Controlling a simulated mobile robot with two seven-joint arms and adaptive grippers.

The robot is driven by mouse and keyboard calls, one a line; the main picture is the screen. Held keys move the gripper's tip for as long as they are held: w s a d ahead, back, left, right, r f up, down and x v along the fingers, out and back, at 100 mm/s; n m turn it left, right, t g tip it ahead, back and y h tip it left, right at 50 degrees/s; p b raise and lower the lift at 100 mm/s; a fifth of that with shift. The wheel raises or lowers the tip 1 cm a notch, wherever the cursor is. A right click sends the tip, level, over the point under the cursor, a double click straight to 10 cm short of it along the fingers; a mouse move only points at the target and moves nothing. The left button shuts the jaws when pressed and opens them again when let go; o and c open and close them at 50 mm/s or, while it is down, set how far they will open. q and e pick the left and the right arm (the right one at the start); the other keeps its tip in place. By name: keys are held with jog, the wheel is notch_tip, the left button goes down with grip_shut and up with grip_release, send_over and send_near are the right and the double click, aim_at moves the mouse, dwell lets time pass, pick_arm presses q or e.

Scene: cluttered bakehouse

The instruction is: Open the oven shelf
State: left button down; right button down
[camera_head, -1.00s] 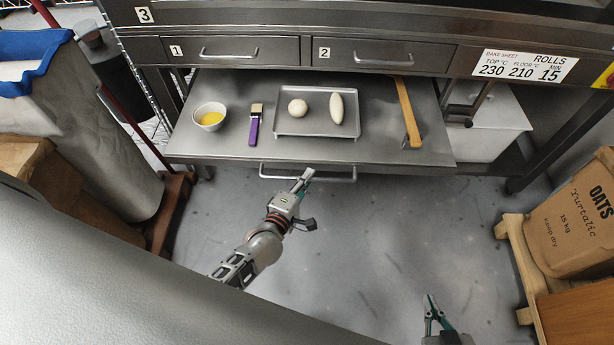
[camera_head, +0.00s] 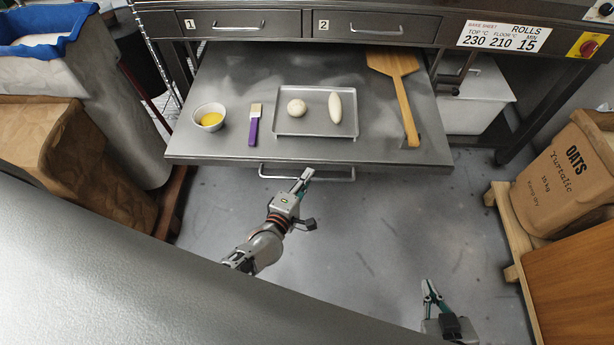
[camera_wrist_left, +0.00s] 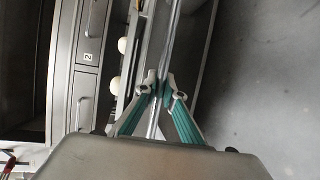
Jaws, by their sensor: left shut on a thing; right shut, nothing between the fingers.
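The oven shelf (camera_head: 330,65) is a grey metal sheet pulled out from under the drawers, with a bar handle (camera_head: 335,178) along its front edge. My left gripper (camera_head: 305,176) is shut on this handle, left of the bar's right end. The left wrist view shows the fingers (camera_wrist_left: 163,92) closed around the bar (camera_wrist_left: 154,125). My right gripper (camera_head: 430,290) is shut and empty, low over the floor at the bottom right, away from the shelf.
On the shelf are a bowl of yellow liquid (camera_head: 210,117), a purple-handled brush (camera_head: 253,127), a tray (camera_head: 285,125) with two dough pieces, and a wooden peel (camera_head: 403,100). An oats sack (camera_head: 565,175) stands on a pallet at right. The floor before the shelf is clear.

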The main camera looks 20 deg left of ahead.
pick_arm(q)
jog(key=shift+s, duration=0.15)
jog(key=c, duration=2.1)
grip_release()
jog(key=shift+c, duration=0.2)
jog(key=shift+r, duration=0.1)
